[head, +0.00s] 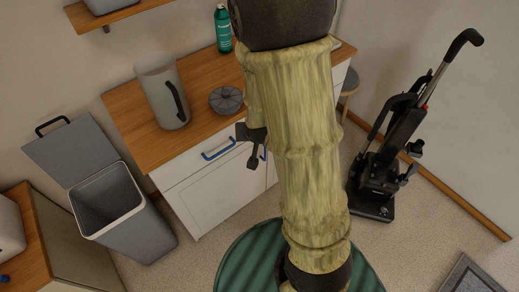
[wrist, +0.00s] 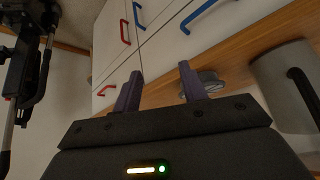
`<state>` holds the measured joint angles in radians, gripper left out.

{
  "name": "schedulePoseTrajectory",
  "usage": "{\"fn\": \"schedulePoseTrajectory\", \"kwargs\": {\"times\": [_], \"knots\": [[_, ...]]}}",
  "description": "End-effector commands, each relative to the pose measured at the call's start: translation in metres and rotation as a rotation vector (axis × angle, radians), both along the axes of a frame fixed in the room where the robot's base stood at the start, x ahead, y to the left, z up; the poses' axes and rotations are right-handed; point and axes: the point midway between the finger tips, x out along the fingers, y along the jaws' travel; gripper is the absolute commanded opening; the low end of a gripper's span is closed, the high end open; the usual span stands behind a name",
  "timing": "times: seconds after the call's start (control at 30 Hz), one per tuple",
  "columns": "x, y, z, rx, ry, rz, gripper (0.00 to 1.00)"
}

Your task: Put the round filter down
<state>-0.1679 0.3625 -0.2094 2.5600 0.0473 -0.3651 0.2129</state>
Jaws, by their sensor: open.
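The round filter (head: 226,100) is a dark grey, ribbed disc. It lies on the wooden counter (head: 140,106), between the grey jug and the green bottle in the head view. In the wrist view the filter (wrist: 212,80) shows just behind and beside the right finger. My gripper (wrist: 160,72) is open, with nothing between its two fingers. In the head view my arm hides most of the gripper; a dark part of it shows in front of the counter's edge. The filter appears apart from the fingers.
A grey jug (head: 160,92) stands left of the filter, and a green bottle (head: 223,30) stands behind it. White drawers with a blue handle (head: 218,149) are below. An open grey bin (head: 108,199) stands left; a black vacuum cleaner (head: 385,155) stands right.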

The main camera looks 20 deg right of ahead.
Motion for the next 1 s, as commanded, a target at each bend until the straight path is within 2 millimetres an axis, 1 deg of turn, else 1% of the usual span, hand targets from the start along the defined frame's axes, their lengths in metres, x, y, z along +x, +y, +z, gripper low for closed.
{"fn": "schedulePoseTrajectory", "kwargs": {"times": [0.03,0.17,0.2,0.3,0.4,0.53,0.8,0.87,0.97,1.0], "knots": [[-0.009,0.004,0.010,0.009,0.038,0.024,0.42],[-0.041,0.013,0.030,0.014,0.161,0.109,0.42],[-0.052,0.016,0.037,0.013,0.197,0.135,0.42],[-0.077,0.020,0.051,0.003,0.280,0.198,0.42],[-0.095,0.022,0.060,-0.007,0.338,0.241,0.42],[-0.104,0.023,0.064,-0.011,0.369,0.261,0.42],[-0.104,0.023,0.065,-0.011,0.370,0.259,0.42],[-0.104,0.023,0.070,-0.011,0.369,0.259,0.42],[-0.104,0.023,0.085,-0.010,0.369,0.258,0.42],[-0.104,0.023,0.094,-0.010,0.369,0.258,0.42]]}}
